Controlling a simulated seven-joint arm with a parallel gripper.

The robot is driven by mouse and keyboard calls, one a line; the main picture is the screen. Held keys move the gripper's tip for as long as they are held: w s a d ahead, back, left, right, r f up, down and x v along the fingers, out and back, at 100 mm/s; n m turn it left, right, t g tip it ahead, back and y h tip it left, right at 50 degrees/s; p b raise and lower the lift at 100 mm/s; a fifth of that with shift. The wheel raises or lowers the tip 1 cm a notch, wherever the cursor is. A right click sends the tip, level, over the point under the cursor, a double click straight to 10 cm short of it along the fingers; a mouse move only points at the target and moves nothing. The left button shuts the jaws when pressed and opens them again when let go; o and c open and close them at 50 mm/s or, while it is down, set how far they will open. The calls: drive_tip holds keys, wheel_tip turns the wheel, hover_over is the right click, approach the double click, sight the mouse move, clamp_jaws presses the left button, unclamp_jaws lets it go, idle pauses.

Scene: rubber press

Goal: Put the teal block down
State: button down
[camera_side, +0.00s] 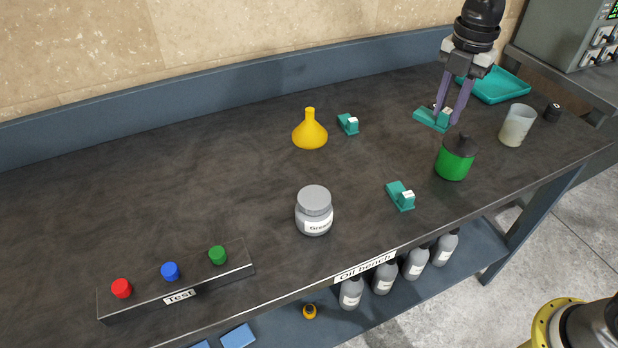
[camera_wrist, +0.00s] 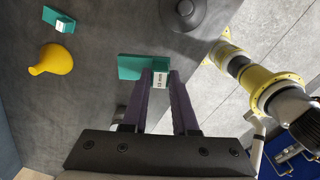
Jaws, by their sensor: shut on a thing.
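My gripper (camera_side: 453,120) is at the right part of the bench in the side view, its two purple fingers pointing down. It is shut on the teal block (camera_side: 428,120), whose white label part sits between the fingertips. In the wrist view the teal block (camera_wrist: 131,67) extends left from the fingertips (camera_wrist: 161,76), with its white label facing the camera. I cannot tell whether its underside touches the bench. Two similar teal blocks lie on the bench, one beside the funnel (camera_side: 347,124) and one near the front edge (camera_side: 400,197).
A green can (camera_side: 455,161) stands just in front of my gripper. A translucent cup (camera_side: 516,126), a small black cap (camera_side: 553,111) and a teal tray (camera_side: 503,87) are to the right and behind. The yellow funnel (camera_side: 310,132) and grey jar (camera_side: 314,212) stand left. The bench's left middle is clear.

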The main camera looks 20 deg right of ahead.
drive_tip(key=s+a+f+n, duration=0.15)
drive_tip(key=a+n, duration=0.35)
drive_tip(key=a, duration=1.3)
drive_tip(key=w+a+f, duration=0.2)
drive_tip(key=w+f, duration=0.1)
drive_tip(key=w, duration=0.1)
drive_tip(key=w+a+f, duration=0.2)
drive_tip(key=w+f, duration=0.1)
drive_tip(key=w, duration=0.1)
drive_tip(key=w+a+f, duration=0.1)
drive_tip(key=w+f, duration=0.3)
drive_tip(key=shift+a, duration=0.4)
drive_tip(key=shift+w+f, duration=0.2)
drive_tip(key=shift+f, duration=1.55)
drive_tip(key=shift+f, duration=0.15)
drive_tip(key=c, duration=0.7)
unclamp_jaws()
